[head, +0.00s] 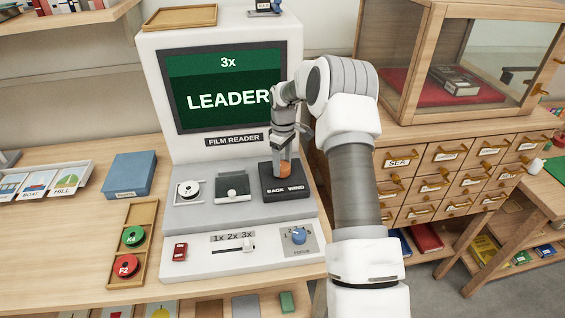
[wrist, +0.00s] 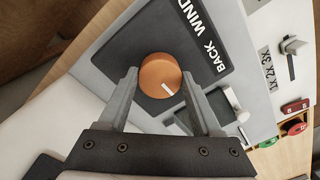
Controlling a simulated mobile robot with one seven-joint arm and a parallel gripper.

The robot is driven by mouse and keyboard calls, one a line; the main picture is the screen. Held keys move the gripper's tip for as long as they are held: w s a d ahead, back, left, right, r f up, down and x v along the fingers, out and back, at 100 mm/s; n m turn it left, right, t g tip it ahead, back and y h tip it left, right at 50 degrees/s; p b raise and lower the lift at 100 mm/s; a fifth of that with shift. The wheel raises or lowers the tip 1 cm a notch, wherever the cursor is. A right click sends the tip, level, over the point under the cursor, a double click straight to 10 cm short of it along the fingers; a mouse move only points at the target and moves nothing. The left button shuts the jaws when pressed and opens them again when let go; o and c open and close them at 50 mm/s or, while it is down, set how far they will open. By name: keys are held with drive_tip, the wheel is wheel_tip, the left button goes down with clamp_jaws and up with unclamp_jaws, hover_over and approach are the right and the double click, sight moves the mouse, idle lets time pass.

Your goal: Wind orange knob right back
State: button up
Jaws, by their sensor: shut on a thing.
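The orange knob (head: 284,169) sits on a dark plate (head: 301,187) marked BACK and WIND on the film reader (head: 235,162). In the wrist view the knob (wrist: 160,76) is between the two fingers of my gripper (wrist: 158,80), which is shut on it. Its white mark points to the lower right in that view, on the side away from WIND. In the head view my gripper (head: 283,154) comes down on the knob from above and hides part of it. The reader's screen (head: 225,120) shows "3x" and "LEADER".
A white spool (head: 187,190) and a dark film gate (head: 233,188) are left of the plate. Below are a red switch (head: 180,252), a 1x 2x 3x slider (head: 247,244) and a blue knob (head: 299,236). Green and red reels (head: 132,236) lie in a wooden tray at left.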

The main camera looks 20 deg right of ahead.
sight(283, 165)
drive_tip(key=shift+n, duration=0.9)
drive_tip(key=o, duration=1.4)
drive_tip(key=shift+c, duration=0.2)
wheel_tip(283, 165, up, 18)
drive_tip(key=p, duration=0.1)
drive_tip(key=shift+w+d+f, duration=0.15)
drive_tip(key=shift+f, duration=0.1)
